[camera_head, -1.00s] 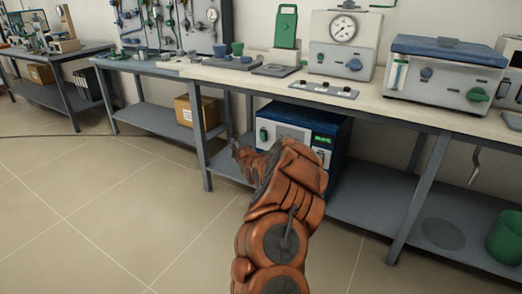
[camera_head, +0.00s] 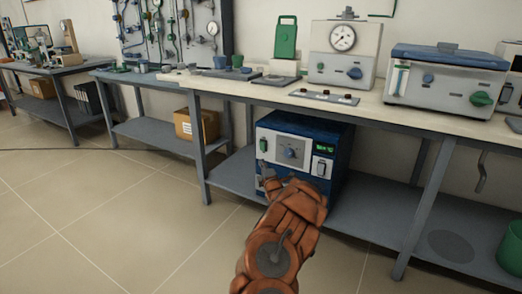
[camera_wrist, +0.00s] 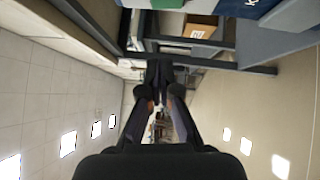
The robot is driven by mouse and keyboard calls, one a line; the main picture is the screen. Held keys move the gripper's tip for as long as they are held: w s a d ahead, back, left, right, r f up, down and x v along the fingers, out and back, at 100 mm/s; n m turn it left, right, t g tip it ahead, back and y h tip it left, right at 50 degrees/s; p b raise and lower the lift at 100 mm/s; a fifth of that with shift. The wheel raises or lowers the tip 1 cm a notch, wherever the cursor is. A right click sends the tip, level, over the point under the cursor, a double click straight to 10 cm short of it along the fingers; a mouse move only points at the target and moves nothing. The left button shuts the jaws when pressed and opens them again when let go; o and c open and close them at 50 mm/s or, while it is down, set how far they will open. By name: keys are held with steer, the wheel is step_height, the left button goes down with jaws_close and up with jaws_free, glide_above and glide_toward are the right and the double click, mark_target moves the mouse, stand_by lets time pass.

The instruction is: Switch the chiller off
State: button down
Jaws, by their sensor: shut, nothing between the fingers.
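The chiller is most likely the blue box (camera_head: 335,133) with a pale front panel on the lower shelf under the bench. In the head view its front shows a green rocker-like part (camera_head: 263,145) at the left, a blue knob (camera_head: 291,153) in the middle and a lit green display (camera_head: 325,149) at the right. My gripper (camera_head: 266,178) is in front of the panel's lower left, partly hidden by my wrist. I cannot tell if it touches. In the wrist view my gripper's fingers (camera_wrist: 160,75) are together and empty.
The bench's grey leg (camera_head: 203,150) stands left of the chiller. A cardboard box (camera_head: 197,125) sits on the shelf further left. Devices with knobs stand on the bench top (camera_head: 385,108). A green bin (camera_head: 511,248) is at the right. The floor at left is clear.

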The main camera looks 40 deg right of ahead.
mark_target(261, 148)
steer(key=shift+s+d+b+x, duration=0.3)
steer(key=shift+b+x, duration=0.6)
steer(key=shift+x, duration=1.1)
steer(key=shift+s+d+b+x, duration=0.15)
steer(key=shift+d+b+x, duration=0.55)
steer(key=shift+x, duration=1.3)
steer(key=shift+s+d+b+x, duration=0.2)
steer(key=shift+b+x, duration=0.85)
steer(key=shift+x, duration=1)
steer(key=shift+r, duration=0.1)
